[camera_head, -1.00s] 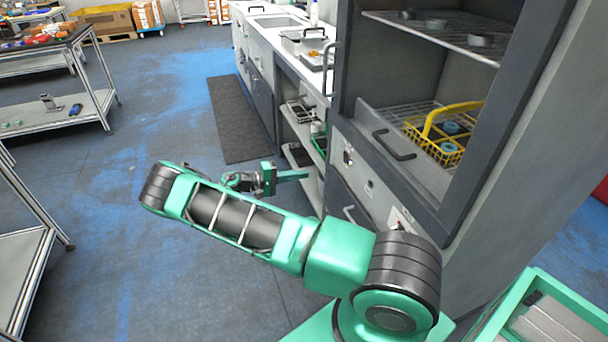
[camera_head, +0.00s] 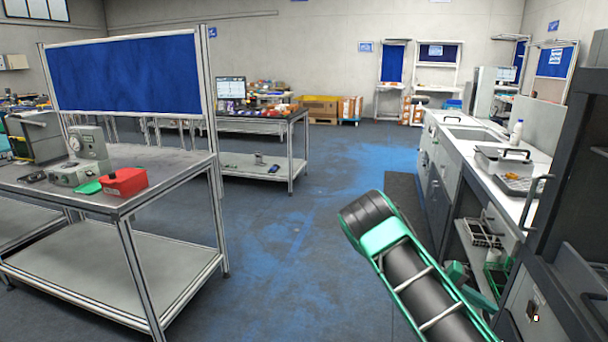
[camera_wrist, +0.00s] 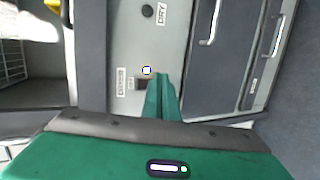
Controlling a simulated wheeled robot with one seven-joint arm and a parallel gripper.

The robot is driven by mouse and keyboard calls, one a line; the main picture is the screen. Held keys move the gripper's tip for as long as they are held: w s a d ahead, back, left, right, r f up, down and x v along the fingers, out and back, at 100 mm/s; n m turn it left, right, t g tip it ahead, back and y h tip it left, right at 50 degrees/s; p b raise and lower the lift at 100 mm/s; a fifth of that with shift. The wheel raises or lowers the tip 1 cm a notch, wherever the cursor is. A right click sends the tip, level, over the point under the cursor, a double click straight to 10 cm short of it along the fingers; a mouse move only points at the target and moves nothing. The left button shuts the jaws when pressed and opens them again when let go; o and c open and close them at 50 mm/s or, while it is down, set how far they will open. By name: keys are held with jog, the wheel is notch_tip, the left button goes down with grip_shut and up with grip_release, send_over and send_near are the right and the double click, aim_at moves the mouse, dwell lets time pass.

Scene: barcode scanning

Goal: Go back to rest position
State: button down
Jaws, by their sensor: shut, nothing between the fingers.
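My gripper (camera_wrist: 162,90) shows in the wrist view with its green fingers together and nothing between them. In the head view my green and black arm reaches up from the lower right. Green parts of my arm's end show beside it, in front of the low shelves under the counter, but the fingertips are not clear there.
A dark cabinet (camera_head: 572,225) stands close at the right. A counter (camera_head: 480,150) with a sink and metal trays runs behind it. A metal workbench (camera_head: 150,195) with a red box (camera_head: 124,182) stands at the left. The blue-stained floor (camera_head: 290,235) between is clear.

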jog(key=s+a+r+m+t+y, duration=0.2)
jog(key=s+r+y, duration=0.7)
jog(key=s+r, duration=0.7)
jog(key=s+a+r+t+y, duration=0.1)
jog(key=s+a+r+t, duration=0.1)
jog(key=s+a, duration=0.3)
jog(key=s+a+r+t+y, duration=0.2)
jog(key=s+a+r, duration=0.2)
jog(key=s, duration=0.9)
jog(key=shift+s+a+n+t+y, duration=0.2)
jog(key=shift+a+n+t+y, duration=0.15)
jog(key=shift+a, duration=0.6)
